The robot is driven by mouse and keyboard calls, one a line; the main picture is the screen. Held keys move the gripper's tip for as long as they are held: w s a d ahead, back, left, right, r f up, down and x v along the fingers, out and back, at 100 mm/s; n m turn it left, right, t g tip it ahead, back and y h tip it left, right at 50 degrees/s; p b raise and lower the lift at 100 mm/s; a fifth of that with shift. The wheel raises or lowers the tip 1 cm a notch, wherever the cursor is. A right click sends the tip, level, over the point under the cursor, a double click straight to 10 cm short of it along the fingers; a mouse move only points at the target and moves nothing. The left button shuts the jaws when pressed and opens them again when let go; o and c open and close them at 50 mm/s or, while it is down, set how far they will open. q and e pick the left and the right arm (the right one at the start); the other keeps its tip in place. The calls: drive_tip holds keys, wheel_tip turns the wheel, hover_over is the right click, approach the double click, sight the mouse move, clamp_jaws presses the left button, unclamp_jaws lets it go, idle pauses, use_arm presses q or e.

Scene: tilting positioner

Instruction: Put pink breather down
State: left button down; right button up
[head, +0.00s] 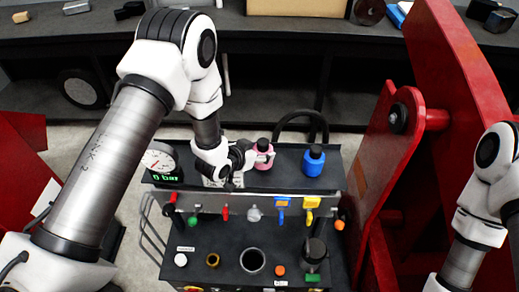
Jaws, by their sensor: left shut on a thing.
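The pink breather (263,155) has a dark cap and is at the top shelf of the dark cart, left of a similar blue one. My left gripper (248,157) reaches in from the left and is shut on the pink breather's left side. The breather looks upright. I cannot tell whether its base touches the shelf. My right arm shows at the right edge, but its gripper is out of the picture.
The blue breather (313,161) stands on the cart's top shelf (290,183). A gauge (159,160) stands at the left end. Coloured valves line the front panel (240,204). Several parts sit on the lower shelf. The red positioner (405,150) rises close on the right.

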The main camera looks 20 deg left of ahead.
use_arm(q)
drive_tip(key=shift+f, duration=0.95)
drive_tip(key=shift+c, duration=1)
unclamp_jaws()
drive_tip(key=shift+r, duration=0.1)
use_arm(e)
drive_tip(key=shift+r, duration=0.35)
drive_tip(key=shift+r, duration=0.1)
use_arm(q)
drive_tip(key=b+v, duration=0.3)
drive_tip(key=v, duration=0.8)
drive_tip(key=s+a+f+n+g+y, duration=0.1)
drive_tip(key=s+f+n+g+y, duration=0.1)
drive_tip(key=s+f+g, duration=0.3)
drive_tip(key=s+a+f+n+g+y, duration=0.1)
drive_tip(key=s+f+g, duration=0.4)
drive_tip(key=s+f, duration=0.9)
drive_tip(key=s+a+n, duration=0.1)
drive_tip(key=s, duration=0.6)
drive_tip(key=shift+s+a+g+y, duration=0.15)
drive_tip(key=shift+s+g+y, duration=0.15)
drive_tip(key=shift+g+y, duration=0.1)
use_arm(e)
wheel_tip(320, 180, down, 3)
drive_tip(key=shift+f, duration=0.1)
